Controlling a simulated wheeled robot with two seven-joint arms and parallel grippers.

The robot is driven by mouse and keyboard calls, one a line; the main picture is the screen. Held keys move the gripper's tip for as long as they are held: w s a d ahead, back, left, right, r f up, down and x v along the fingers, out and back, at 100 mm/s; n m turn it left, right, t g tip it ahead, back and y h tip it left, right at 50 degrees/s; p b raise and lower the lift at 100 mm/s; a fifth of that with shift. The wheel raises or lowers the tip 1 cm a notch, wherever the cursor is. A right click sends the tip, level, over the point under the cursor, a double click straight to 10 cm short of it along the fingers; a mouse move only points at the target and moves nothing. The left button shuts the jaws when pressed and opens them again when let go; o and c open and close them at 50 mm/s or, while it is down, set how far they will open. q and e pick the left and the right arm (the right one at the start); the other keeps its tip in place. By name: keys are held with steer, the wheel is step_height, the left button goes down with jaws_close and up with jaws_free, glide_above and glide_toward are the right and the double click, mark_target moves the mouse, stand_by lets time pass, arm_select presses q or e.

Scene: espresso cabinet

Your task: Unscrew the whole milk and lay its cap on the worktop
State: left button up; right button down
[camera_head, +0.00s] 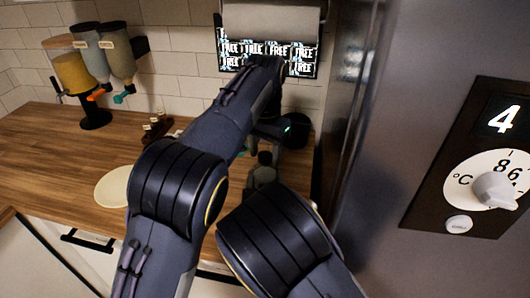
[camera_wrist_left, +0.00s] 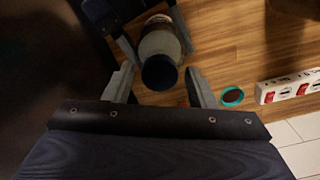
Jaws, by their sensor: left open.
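The whole milk bottle (camera_wrist_left: 158,45) stands below my left gripper in the left wrist view, its dark blue cap (camera_wrist_left: 160,72) facing the camera. My left gripper (camera_wrist_left: 160,90) is open, one finger on each side of the cap, with visible gaps. In the head view my left gripper (camera_head: 265,148) points down over the bottle (camera_head: 262,176), partly behind my arms. The grey fingers of my right gripper (camera_wrist_left: 153,40) sit on either side of the bottle body and appear closed on it. The bottle's base is hidden.
A teal ring-shaped thing (camera_wrist_left: 232,96) and a white box with red marks (camera_wrist_left: 290,88) are right of the bottle. The wooden worktop (camera_head: 45,150) is mostly clear at left, with a pale round board (camera_head: 112,187). Dispensers (camera_head: 95,65) stand behind; a steel cabinet (camera_head: 375,120) bounds the right.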

arm_select(q)
steer(key=shift+f, duration=0.35)
steer(key=c, duration=1)
steer(key=shift+n, duration=0.8)
steer(key=shift+r, duration=0.2)
steer(key=shift+r, duration=0.95)
steer(key=shift+r, duration=0.1)
